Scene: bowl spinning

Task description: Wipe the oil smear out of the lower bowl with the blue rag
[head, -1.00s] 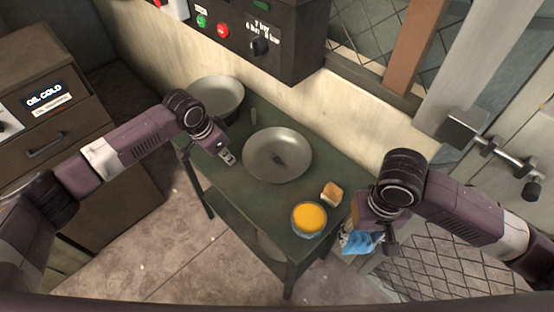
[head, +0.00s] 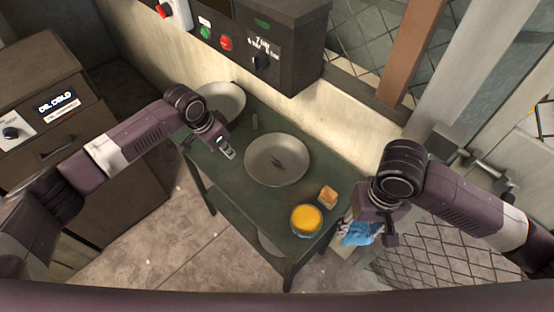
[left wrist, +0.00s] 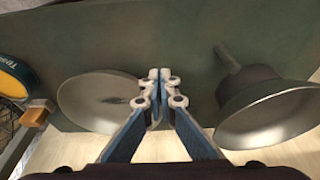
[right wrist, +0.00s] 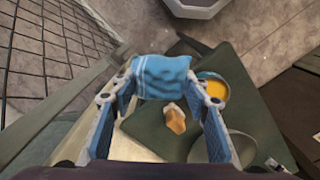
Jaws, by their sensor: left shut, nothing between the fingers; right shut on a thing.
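A wide, shallow grey bowl (head: 277,160) sits on the green table with a dark smear (head: 277,163) near its middle. The bowl also shows in the left wrist view (left wrist: 85,105). A second, deeper grey bowl (head: 222,104) is at the table's back left; it appears at the right of the left wrist view (left wrist: 270,115). My left gripper (head: 229,153) is shut and empty, above the table just left of the smeared bowl. My right gripper (head: 352,228) is shut on the bunched blue rag (head: 362,235), off the table's right end. The rag spans its fingers in the right wrist view (right wrist: 162,77).
A jar with yellow-orange contents (head: 306,220) and a tan sponge-like block (head: 328,195) stand at the table's right end, between the rag and the bowl. A control box (head: 270,45) juts from the wall behind. A drawer cabinet (head: 70,130) stands left.

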